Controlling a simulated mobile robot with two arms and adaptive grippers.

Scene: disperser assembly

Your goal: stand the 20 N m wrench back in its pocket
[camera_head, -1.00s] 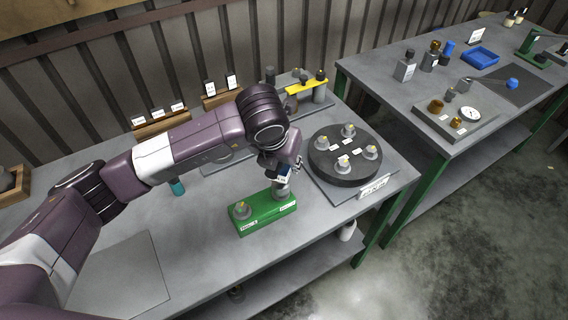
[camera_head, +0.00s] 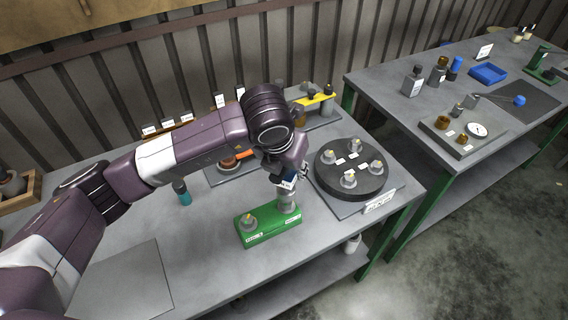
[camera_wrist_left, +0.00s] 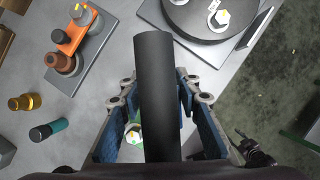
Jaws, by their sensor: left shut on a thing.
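My left gripper (camera_head: 288,180) is shut on a dark cylindrical tool, which I take to be the wrench (camera_wrist_left: 155,85). In the left wrist view it stands long and dark between the two blue-padded fingers. In the head view the gripper is over the right end of a green block (camera_head: 262,232) with white labels. A grey round part (camera_head: 288,201) shows between the gripper and that end of the block. Whether the tool touches the block or sits in a pocket is hidden by the gripper. The tool's label cannot be read. My right gripper is not in view.
A dark round turntable (camera_head: 338,188) with several fittings stands close right of the gripper. An orange bar (camera_wrist_left: 74,35) on a plate lies behind. A second table (camera_head: 400,92) is at the right.

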